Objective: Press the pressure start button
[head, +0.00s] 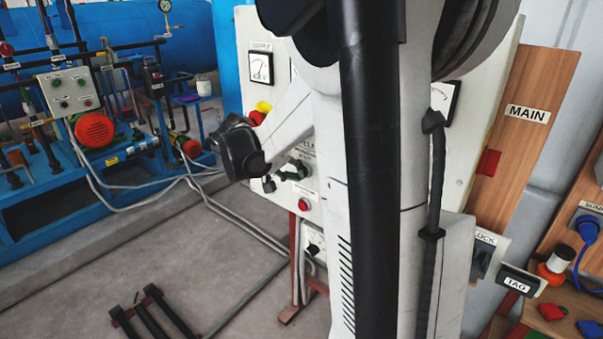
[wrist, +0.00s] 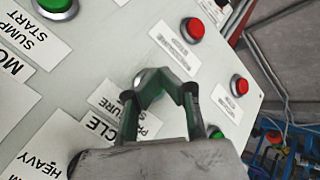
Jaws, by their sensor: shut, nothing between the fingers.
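In the wrist view, my gripper (wrist: 168,85) is shut and empty, with its green fingertips at a round metal-rimmed button (wrist: 146,77) on the pale control panel (wrist: 95,60). The fingers hide most of this button's face, and I cannot tell whether they touch it or press it in. A label beside it, reading in part "PR...SURE" (wrist: 140,117), is partly covered by a finger. In the head view, my gripper (head: 297,170) is at the panel's front, partly hidden by my arm.
The wrist view shows a green button (wrist: 56,6) by a "SUMP START" label, red buttons (wrist: 194,28) (wrist: 239,86), and a green button (wrist: 215,132) partly behind my gripper. In the head view, a yellow-and-red knob (head: 261,110) is on the panel; a wooden "MAIN" board (head: 520,140) stands right.

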